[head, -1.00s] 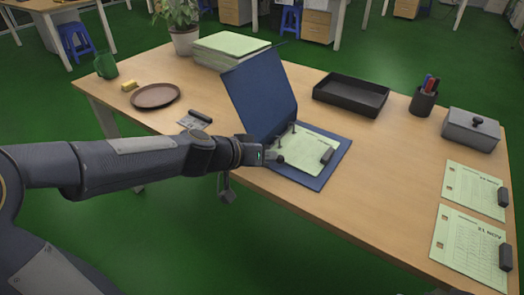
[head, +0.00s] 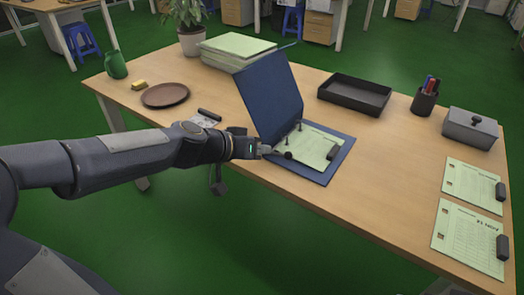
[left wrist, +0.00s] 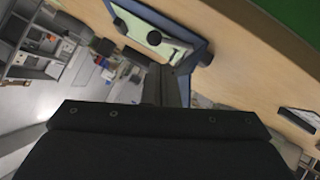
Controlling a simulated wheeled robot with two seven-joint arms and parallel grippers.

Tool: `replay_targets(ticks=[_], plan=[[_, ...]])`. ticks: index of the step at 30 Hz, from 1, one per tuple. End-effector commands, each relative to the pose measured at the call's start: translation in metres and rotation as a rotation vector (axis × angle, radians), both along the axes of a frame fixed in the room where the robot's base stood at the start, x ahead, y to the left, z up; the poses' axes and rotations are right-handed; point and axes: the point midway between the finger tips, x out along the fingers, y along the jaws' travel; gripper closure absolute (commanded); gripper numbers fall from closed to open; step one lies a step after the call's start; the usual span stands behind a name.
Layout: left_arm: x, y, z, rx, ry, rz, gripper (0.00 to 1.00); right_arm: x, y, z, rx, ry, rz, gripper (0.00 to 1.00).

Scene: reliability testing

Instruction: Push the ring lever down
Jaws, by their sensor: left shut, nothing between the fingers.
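A blue binder (head: 270,95) lies open on the desk with its cover standing up. Pale green paper (head: 312,148) lies on its flat side, with a dark block on it. A small dark knobbed part (head: 288,155), which looks like the ring lever, stands near the binder's left edge; another dark upright part shows behind it. My left gripper (head: 266,149) is shut and empty, just left of the knob at the binder's near left edge. I cannot tell whether they touch. In the left wrist view the binder (left wrist: 204,52) is beyond the fingers (left wrist: 172,85). My right gripper is out of view.
The wooden desk (head: 400,190) has a black tray (head: 353,95), a pen cup (head: 423,103) and a grey lidded box (head: 470,128) to the right. A brown plate (head: 165,95) and a paper stack (head: 235,48) are behind. Clear desk lies right of the binder.

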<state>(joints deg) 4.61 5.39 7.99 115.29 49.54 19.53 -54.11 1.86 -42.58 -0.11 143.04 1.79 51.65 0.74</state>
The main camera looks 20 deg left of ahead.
Motion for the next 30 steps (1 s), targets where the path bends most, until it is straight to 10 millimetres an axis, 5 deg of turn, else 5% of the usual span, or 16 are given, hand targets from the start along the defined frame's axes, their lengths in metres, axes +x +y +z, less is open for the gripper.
replay_targets(ticks=[15,30], plan=[[-0.061,0.038,0.047,0.0,-0.003,0.003,1.0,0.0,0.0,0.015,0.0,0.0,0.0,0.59],[-0.069,0.042,0.052,0.0,-0.001,0.001,1.0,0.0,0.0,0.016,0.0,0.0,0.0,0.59]])
